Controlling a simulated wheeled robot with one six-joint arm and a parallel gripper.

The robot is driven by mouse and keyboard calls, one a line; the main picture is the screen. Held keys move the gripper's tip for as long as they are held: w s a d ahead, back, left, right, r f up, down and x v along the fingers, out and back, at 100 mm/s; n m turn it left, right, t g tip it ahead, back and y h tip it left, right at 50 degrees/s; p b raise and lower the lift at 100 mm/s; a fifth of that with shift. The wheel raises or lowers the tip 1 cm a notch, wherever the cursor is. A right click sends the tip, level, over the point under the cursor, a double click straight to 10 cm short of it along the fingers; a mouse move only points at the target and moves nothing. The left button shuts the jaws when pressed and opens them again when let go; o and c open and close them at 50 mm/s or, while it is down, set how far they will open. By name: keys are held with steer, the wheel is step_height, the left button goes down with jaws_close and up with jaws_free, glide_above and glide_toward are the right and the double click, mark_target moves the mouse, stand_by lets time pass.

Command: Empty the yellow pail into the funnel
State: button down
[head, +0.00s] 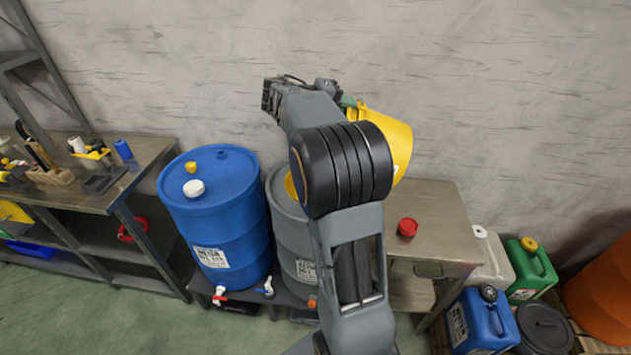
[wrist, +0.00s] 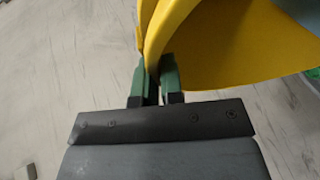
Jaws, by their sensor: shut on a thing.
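The yellow pail (head: 396,135) is up in the air in the head view, behind my arm and against the wall. My gripper (head: 348,102) is shut on it, with the green fingers at its left edge. In the wrist view the fingers (wrist: 156,78) pinch the yellow pail wall (wrist: 225,50). The pail looks tilted, but my arm hides much of it and I cannot see its contents. A yellow edge (head: 291,187), perhaps the funnel, shows on top of the grey drum (head: 286,220). My arm hides the rest of it.
A blue drum (head: 222,230) with a white cap stands left of the grey drum. A workbench (head: 130,190) with tools is at the left. A metal table (head: 445,215) with a red cap (head: 407,227) is at the right, with jerrycans (head: 485,320) beyond it.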

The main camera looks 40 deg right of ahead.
steer(key=shift+n+g+h, duration=0.4)
steer(key=shift+g+h, duration=0.1)
steer(key=shift+h, duration=0.4)
steer(key=shift+w+a+r, duration=0.2)
steer(key=shift+w+a, duration=0.65)
steer(key=shift+a, duration=0.15)
steer(key=shift+w+a+r, duration=0.2)
steer(key=shift+w+a, duration=0.6)
steer(key=shift+a, duration=0.15)
stand_by(5.2)
